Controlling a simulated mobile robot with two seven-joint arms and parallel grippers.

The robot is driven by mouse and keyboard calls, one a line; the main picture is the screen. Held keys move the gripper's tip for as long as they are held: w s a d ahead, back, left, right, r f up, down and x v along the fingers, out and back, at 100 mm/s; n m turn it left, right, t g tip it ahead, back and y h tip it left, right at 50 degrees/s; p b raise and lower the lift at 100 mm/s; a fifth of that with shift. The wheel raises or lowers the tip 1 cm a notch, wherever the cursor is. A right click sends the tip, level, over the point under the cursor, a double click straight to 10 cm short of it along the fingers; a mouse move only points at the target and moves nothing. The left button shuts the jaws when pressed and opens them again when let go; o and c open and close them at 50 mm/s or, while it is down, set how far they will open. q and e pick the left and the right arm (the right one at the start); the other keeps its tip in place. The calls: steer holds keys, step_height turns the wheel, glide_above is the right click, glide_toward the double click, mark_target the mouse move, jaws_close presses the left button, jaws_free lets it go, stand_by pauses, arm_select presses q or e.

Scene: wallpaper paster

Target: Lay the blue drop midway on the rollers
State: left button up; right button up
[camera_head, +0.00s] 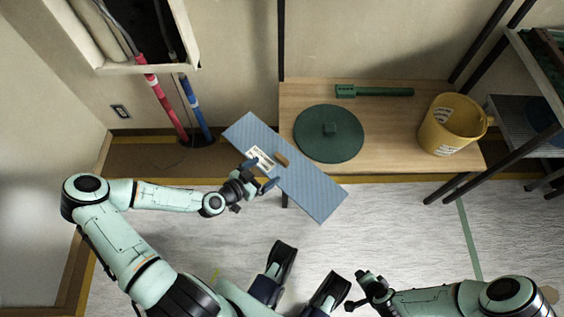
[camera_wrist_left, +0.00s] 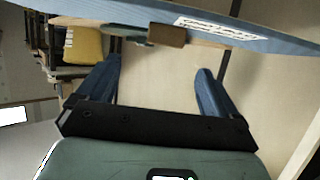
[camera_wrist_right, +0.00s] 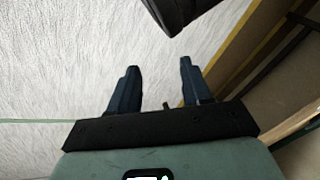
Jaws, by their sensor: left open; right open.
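The blue drop is a flat, striped blue sheet (camera_head: 310,190) lying diagonally across the table's left front corner in the head view. It has a white label (camera_head: 261,158) and a small brown block (camera_head: 282,160) near its middle. What supports it is hidden. My left gripper (camera_head: 261,177) is open at the sheet's near edge. In the left wrist view, the sheet's edge (camera_wrist_left: 100,22) crosses the top, with the brown block (camera_wrist_left: 166,36) ahead of the empty fingers. My right gripper (camera_head: 355,290) is open and empty, low over the floor. I cannot make out any rollers.
A wooden table (camera_head: 390,150) holds a green disc (camera_head: 315,148), a green handled tool (camera_head: 375,91) and a yellow bucket (camera_head: 450,125). Red (camera_head: 165,105) and blue (camera_head: 195,108) poles stand at the left wall. A dark rack stands right.

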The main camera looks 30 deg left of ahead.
mark_target(281, 158)
arm_select(q)
steer(key=b+x, duration=0.1)
steer(key=x, duration=0.4)
steer(key=shift+f, duration=0.15)
steer(key=x, duration=0.1)
steer(key=b+x, duration=0.1)
steer(key=x, duration=0.1)
steer(key=b+x, duration=0.1)
steer(key=shift+w+a+f, duration=0.15)
steer(key=shift+w+a, duration=0.1)
steer(key=shift+w, duration=0.15)
steer(key=shift+w+d+f+b, duration=0.1)
steer(key=shift+w+b, duration=0.2)
steer(key=shift+w, duration=0.1)
arm_select(e)
steer(key=s+d+f+g, duration=0.1)
steer(key=s+f+g, duration=0.2)
steer(key=s+f, duration=0.3)
steer(key=shift+s+f, duration=0.35)
steer(key=shift+s, duration=0.65)
arm_select(q)
steer(key=c, duration=1.2)
arm_select(e)
steer(key=shift+w, duration=0.1)
arm_select(q)
steer(key=shift+o, duration=0.2)
